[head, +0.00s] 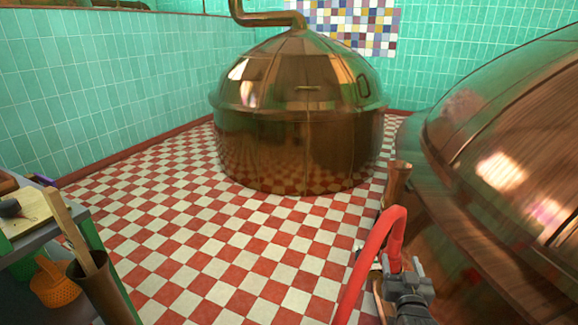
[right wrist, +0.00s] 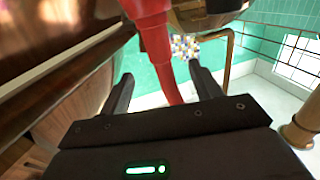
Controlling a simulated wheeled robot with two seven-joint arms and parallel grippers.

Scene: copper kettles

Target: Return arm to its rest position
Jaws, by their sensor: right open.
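My right gripper (head: 404,267) is at the lower right of the head view, beside the large copper kettle on the right. In the right wrist view its two dark fingers (right wrist: 163,88) stand apart, with nothing clamped between them. A red hose (head: 391,222) arches up just beyond the gripper. In the right wrist view the red hose (right wrist: 156,50) shows beyond and between the fingers; I cannot tell whether it touches them. My left gripper is not in view.
A domed copper kettle (head: 298,100) stands at the back middle. A larger kettle (head: 510,140) fills the right side. At the left are a bench (head: 45,232), an orange basket (head: 55,288) and a bin (head: 105,290) with wooden handles. The checkered floor (head: 225,240) between is clear.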

